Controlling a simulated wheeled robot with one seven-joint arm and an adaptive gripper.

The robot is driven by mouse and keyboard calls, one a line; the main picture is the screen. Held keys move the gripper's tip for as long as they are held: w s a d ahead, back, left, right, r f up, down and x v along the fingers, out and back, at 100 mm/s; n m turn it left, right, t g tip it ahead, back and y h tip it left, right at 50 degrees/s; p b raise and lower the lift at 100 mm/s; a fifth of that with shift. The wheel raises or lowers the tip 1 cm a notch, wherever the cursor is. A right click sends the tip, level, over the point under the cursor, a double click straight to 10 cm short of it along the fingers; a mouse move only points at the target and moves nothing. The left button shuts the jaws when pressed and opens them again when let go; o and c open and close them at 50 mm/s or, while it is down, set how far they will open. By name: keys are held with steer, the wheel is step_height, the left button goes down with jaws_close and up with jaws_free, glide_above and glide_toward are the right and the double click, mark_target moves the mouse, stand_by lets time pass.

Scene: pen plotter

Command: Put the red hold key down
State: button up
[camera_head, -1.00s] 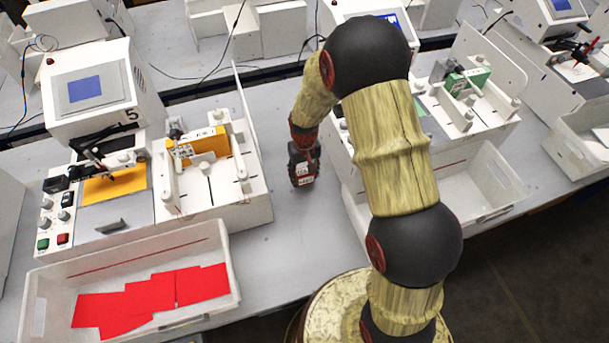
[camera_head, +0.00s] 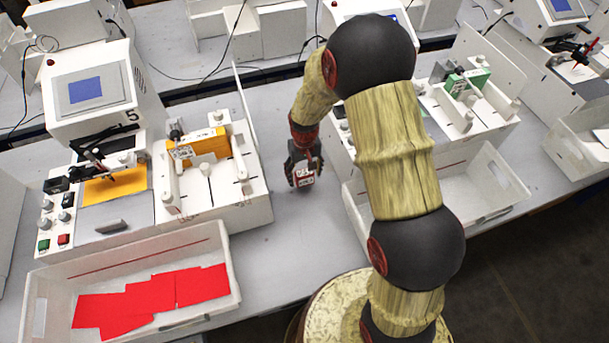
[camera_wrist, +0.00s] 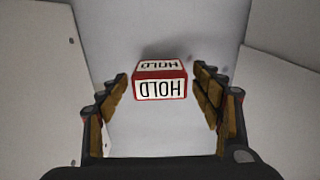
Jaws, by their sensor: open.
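The red hold key (camera_wrist: 160,82) is a small red block with white labels that read HOLD. In the wrist view it sits between the spread fingers of my gripper (camera_wrist: 160,100), with a gap on each side. In the head view the key (camera_head: 305,178) is at the fingertips of my gripper (camera_head: 303,172), low over the grey table between two plotter stations. The key appears to rest on the table surface, though its underside is hidden. My gripper is open around it.
Left of the gripper stands a plotter station with a white fixture (camera_head: 232,212) holding an orange box. A white bin (camera_head: 190,240) with red sheets is at front left. Another white bin (camera_head: 490,200) lies to the right. Grey table (camera_head: 285,235) is clear in front.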

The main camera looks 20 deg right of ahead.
step_height(320, 180, up, 11)
steer(key=shift+f+p, duration=0.1)
steer(key=shift+p, duration=0.8)
steer(key=s+r+t, duration=0.1)
steer(key=s+r, duration=0.3)
steer(key=r, duration=0.5)
steer(key=s+r+t, duration=0.1)
steer(key=s+r, duration=0.3)
steer(key=r, duration=0.4)
steer(key=s+r+t, duration=0.1)
steer(key=s+r, duration=0.3)
steer(key=s, duration=0.4)
steer(key=s+r+t, duration=0.2)
steer(key=s+r, duration=0.3)
steer(key=s, duration=0.3)
steer(key=shift+s+r+t, duration=0.3)
steer(key=shift+s, duration=0.1)
step_height(320, 180, down, 3)
steer(key=b, duration=0.3)
